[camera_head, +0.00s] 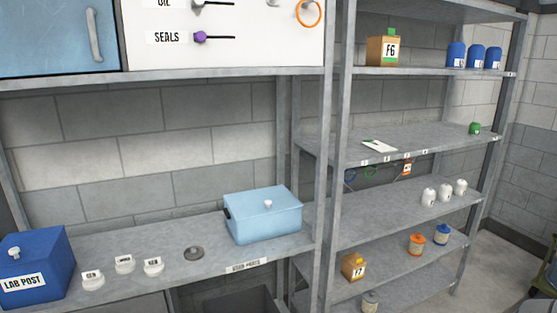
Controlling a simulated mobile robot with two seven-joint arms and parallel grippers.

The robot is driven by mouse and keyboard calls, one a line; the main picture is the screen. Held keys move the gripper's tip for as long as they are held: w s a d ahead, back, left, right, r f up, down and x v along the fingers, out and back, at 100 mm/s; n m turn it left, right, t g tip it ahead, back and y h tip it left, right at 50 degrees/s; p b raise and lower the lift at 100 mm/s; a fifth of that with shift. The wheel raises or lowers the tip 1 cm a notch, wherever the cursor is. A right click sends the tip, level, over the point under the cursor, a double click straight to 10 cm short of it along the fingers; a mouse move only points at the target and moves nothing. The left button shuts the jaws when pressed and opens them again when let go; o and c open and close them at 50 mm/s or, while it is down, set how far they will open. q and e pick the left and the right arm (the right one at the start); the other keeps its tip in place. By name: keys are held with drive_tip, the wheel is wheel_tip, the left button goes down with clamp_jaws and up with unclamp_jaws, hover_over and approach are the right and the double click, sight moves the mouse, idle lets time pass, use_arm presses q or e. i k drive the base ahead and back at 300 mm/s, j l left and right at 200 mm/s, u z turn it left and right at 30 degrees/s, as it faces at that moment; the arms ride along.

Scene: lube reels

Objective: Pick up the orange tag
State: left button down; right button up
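A small orange tag (407,169) with a dark mark hangs just below the front edge of the middle shelf (440,144) on the right-hand rack. A thin loop seems to hold it up. A green loop (371,172) and a blue loop (350,176) hang to its left. A larger orange ring (308,13) hangs on the white panel at the top. Neither of my grippers shows in this view.
White bottles (444,193) stand on the shelf below the tag. A white card (379,146) lies on the shelf above. A light blue box (263,217) and a dark blue LAB POST box (36,263) stand on the left shelf. A rack post (338,150) stands left of the loops.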

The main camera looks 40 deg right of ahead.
sight(406, 168)
drive_tip(key=z, duration=2.15)
drive_tip(key=i+l+u, duration=0.2)
drive_tip(key=i, duration=0.35)
drive_tip(key=i+l+u, duration=0.15)
drive_tip(key=i, duration=0.35)
drive_tip(key=l, duration=0.1)
